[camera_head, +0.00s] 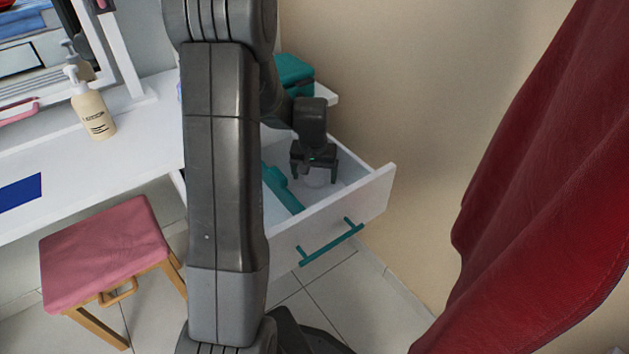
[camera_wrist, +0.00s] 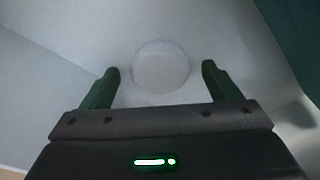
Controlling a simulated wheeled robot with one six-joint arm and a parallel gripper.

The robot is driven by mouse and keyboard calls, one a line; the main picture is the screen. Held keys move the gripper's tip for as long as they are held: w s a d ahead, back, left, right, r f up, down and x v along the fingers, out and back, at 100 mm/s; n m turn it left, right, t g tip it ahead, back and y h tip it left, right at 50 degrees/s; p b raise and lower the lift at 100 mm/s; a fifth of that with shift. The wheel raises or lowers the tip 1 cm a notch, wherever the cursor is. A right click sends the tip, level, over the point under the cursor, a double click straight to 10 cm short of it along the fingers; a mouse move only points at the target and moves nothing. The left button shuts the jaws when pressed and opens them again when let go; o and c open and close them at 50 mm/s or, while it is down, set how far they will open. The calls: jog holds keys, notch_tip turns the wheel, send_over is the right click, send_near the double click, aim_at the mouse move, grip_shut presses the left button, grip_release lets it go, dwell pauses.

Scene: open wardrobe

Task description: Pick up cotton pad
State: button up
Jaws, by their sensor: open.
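The cotton pad (camera_wrist: 161,68) is a round, pale disc lying flat on the drawer bottom. In the wrist view it sits between and slightly beyond the tips of my open gripper (camera_wrist: 160,75). In the head view the pad (camera_head: 316,179) is a faint pale patch below my gripper (camera_head: 314,176), which points down inside the open drawer (camera_head: 345,209). The fingers are apart with nothing held between them. I cannot tell the exact height of the fingertips above the drawer bottom.
A teal object (camera_head: 281,187) lies in the drawer left of my gripper. The drawer walls surround the gripper closely. A teal box (camera_head: 294,73) stands behind. A pump bottle (camera_head: 93,106) is on the white table. A pink stool (camera_head: 105,250) and red curtain (camera_head: 540,170) flank the scene.

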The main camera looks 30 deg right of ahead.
jog(key=shift+c, duration=0.2)
jog(key=c, duration=1)
jog(key=shift+r, duration=0.15)
